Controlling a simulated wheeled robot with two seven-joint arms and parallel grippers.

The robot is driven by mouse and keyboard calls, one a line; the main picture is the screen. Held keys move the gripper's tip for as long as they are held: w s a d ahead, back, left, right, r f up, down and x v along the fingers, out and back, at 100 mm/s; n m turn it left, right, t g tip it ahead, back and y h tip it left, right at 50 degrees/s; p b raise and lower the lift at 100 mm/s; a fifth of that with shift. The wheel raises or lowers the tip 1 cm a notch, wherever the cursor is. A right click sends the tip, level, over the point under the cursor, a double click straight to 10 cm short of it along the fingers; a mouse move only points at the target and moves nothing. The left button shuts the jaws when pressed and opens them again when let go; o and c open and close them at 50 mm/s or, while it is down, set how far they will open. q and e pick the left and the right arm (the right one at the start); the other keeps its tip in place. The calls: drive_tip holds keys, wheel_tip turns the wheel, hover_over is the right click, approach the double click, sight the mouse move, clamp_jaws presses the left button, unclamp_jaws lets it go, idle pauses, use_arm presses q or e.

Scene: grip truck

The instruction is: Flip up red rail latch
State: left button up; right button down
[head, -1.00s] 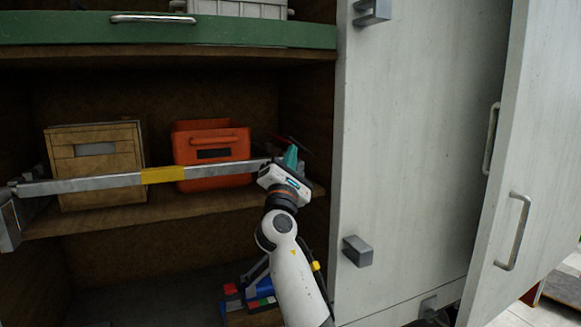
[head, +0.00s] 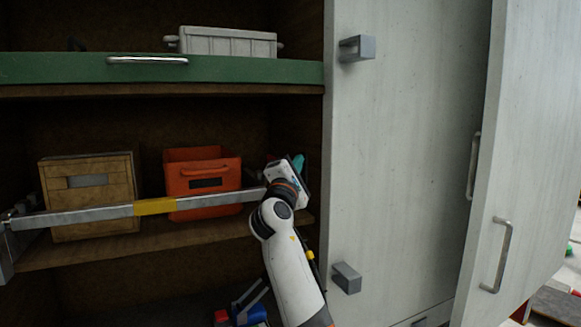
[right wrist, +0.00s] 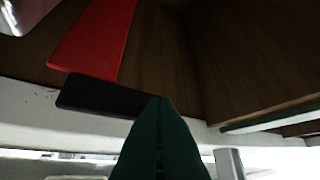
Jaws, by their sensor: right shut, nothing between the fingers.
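A silver rail (head: 90,215) with a yellow band (head: 155,207) runs across the front of the middle shelf. My right gripper (head: 299,163) is at the rail's right end, by the cabinet's side wall. Its green fingers (right wrist: 160,140) are shut and empty in the right wrist view. The red latch (right wrist: 95,40) shows there as a flat red bar beyond the fingers, up and left, apart from the fingertips in the picture. A dark piece (right wrist: 105,97) lies between the bar and the fingertips. My left gripper is out of view.
A wooden crate (head: 65,190) and an orange bin (head: 230,195) stand behind the rail. A green drawer front (head: 230,70) is above. Pale cabinet doors (head: 400,190) with handles and a grey bracket (head: 346,278) are close to the right of my arm.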

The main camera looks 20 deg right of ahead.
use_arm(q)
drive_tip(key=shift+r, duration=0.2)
use_arm(e)
drive_tip(key=shift+d+r, duration=0.25)
drive_tip(key=shift+d, duration=0.6)
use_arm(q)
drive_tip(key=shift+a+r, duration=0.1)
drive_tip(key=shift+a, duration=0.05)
